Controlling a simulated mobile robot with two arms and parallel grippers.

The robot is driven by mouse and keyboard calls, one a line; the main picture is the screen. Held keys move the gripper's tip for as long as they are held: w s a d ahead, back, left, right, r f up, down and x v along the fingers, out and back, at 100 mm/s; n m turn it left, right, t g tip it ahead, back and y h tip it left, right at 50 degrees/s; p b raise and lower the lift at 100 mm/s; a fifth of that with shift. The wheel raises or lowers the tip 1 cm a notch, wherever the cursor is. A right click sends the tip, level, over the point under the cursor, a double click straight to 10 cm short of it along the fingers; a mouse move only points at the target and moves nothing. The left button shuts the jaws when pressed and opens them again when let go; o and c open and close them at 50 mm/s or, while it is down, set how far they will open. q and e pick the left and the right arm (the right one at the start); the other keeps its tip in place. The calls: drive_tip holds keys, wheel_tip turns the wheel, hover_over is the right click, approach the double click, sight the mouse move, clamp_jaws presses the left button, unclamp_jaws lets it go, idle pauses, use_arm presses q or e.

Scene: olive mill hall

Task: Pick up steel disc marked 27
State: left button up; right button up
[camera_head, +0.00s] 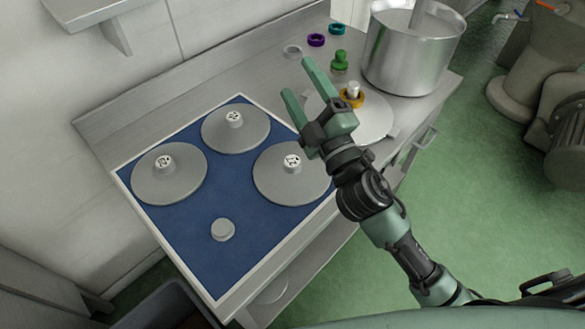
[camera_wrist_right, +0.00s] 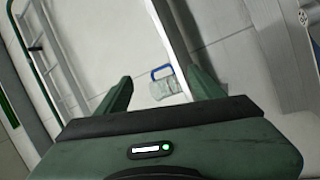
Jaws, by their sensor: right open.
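Three grey steel discs with marked centre knobs lie on a blue mat (camera_head: 185,240) with a white rim. One disc is at the left (camera_head: 150,187), one at the back (camera_head: 222,141), one at the right (camera_head: 275,191). The knob marks are too small to read surely, so I cannot tell which disc is 27. My right gripper (camera_head: 297,80) is open and empty, above the counter behind and right of the discs, apart from them. Its two fingers also show in the right wrist view (camera_wrist_right: 160,90), with no disc between them. My left gripper is not in view.
A small grey knob (camera_head: 223,230) stands at the mat's front. A scale-like plate (camera_head: 373,124) with a brass ring (camera_head: 351,97), a green weight (camera_head: 340,60), coloured rings (camera_head: 316,40) and a large steel pot (camera_head: 400,65) stand right and behind. The wall borders the counter's back.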

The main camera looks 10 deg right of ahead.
drive_tip(key=s+a+r+n+g+y, duration=0.2)
drive_tip(key=a+r+n+g+y, duration=0.25)
drive_tip(key=a+n+y, duration=0.75)
drive_tip(key=s+a+f+n+g+y, duration=0.1)
drive_tip(key=f+n+g, duration=0.1)
drive_tip(key=n+g, duration=0.5)
drive_tip(key=n+g+h, duration=0.7)
drive_tip(key=n+h, duration=0.5)
drive_tip(key=h, duration=0.3)
approach(293, 161)
drive_tip(key=f, duration=0.2)
drive_tip(key=p+x, duration=0.1)
drive_tip(key=x, duration=0.1)
drive_tip(key=p+x, duration=0.1)
drive_tip(key=x, duration=0.1)
drive_tip(key=p+x, duration=0.1)
drive_tip(key=x, duration=0.1)
drive_tip(key=shift+w+a+r, duration=0.15)
drive_tip(key=shift+w+a, duration=0.05)
drive_tip(key=shift+a, duration=0.1)
drive_tip(key=shift+w+a+f, duration=0.1)
drive_tip(key=shift+f, duration=0.3)
clamp_jaws()
